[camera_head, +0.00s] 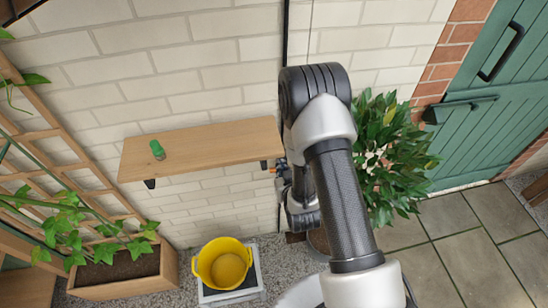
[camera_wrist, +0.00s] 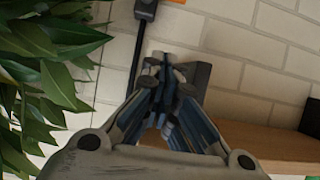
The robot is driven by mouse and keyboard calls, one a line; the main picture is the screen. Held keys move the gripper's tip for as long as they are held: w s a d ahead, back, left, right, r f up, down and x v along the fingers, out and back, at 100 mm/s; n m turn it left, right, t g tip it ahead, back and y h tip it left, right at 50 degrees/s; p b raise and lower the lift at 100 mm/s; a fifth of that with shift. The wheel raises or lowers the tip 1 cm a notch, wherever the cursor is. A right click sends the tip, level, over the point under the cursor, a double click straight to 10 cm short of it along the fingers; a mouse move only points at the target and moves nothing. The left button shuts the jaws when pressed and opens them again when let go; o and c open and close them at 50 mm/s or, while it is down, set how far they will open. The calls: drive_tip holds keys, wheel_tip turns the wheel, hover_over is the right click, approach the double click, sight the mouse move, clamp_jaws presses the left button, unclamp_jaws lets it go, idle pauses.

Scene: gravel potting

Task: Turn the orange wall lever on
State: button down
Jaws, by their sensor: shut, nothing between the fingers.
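A small orange patch (camera_head: 273,170), probably part of the wall lever, shows at the right end of the shelf, close beside my gripper (camera_head: 283,180). It is too small to tell the lever's angle. In the wrist view my gripper (camera_wrist: 165,95) is shut, with its fingers together and nothing between them. The fingertips point at the brick wall beside a dark vertical pipe (camera_wrist: 133,75). The lever is not clearly seen there and may be hidden behind the fingers. I cannot tell whether the fingers touch it.
A wooden shelf (camera_head: 205,145) with a small green object (camera_head: 157,149) is left of my gripper. A leafy plant (camera_head: 390,160) stands close on the right. A yellow bucket (camera_head: 222,264) sits below, near a planter (camera_head: 125,275). A green door (camera_head: 495,110) is far right.

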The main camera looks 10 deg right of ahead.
drive_tip(key=shift+f, duration=0.3)
drive_tip(key=b+x, duration=0.1)
drive_tip(key=x, duration=0.8)
drive_tip(key=shift+w, duration=0.15)
wheel_tip(320, 180, down, 3)
drive_tip(key=shift+f, duration=0.2)
drive_tip(key=shift+f+b, duration=0.3)
drive_tip(key=shift+f, duration=0.1)
